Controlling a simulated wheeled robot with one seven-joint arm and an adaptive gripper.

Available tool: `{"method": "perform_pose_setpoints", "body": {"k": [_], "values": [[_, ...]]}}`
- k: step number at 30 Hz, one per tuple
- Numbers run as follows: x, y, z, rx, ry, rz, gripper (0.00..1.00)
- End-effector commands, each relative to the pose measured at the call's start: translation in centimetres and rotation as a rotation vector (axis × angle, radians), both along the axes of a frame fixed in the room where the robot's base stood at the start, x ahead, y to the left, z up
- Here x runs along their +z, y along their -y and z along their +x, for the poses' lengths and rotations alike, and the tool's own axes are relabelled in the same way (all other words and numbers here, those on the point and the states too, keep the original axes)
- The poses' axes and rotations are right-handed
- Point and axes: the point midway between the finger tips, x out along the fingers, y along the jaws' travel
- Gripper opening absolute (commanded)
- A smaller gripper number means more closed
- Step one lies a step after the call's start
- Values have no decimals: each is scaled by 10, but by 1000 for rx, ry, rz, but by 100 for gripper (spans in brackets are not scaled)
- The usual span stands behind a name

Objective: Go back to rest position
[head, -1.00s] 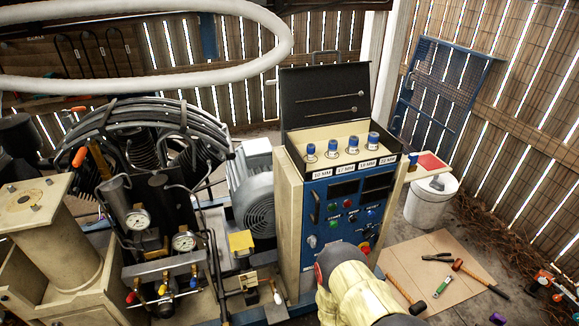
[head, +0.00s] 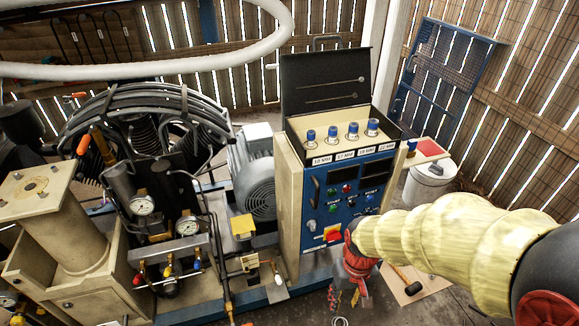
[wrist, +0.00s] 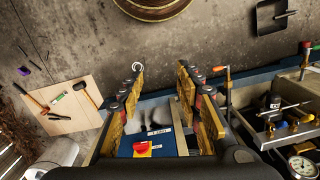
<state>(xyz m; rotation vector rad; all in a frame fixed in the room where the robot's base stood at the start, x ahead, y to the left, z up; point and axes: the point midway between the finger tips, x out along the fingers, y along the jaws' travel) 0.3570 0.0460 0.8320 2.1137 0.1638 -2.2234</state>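My gripper (head: 346,297) hangs low in front of the blue control cabinet (head: 345,195) in the head view, at the end of my yellow-sleeved arm. The wrist view shows my gripper (wrist: 161,75) with its two padded fingers well apart and nothing held between them. Beyond the fingers there is bare floor. The cabinet's blue face with a red knob on a yellow plate (wrist: 141,149) shows low between the fingers. The cabinet lid is up, with several blue-topped sockets in the tray below it.
The compressor with gauges (head: 143,205) stands left of the cabinet. A white bucket (head: 428,183) is behind my arm. A tan board (wrist: 67,107) with hand tools lies on the floor, partly hidden by my arm in the head view. A round metal object (wrist: 152,8) lies on the floor.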

Motion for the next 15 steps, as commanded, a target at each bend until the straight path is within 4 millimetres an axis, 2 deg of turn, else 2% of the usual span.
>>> {"method": "perform_pose_setpoints", "body": {"k": [1,3,9,15], "values": [[28,4,-7,-16,19,-1,35],[58,10,-21,-37,36,-5,35],[136,26,-49,-67,156,-9,35],[207,37,-56,-95,377,-1,35]]}}
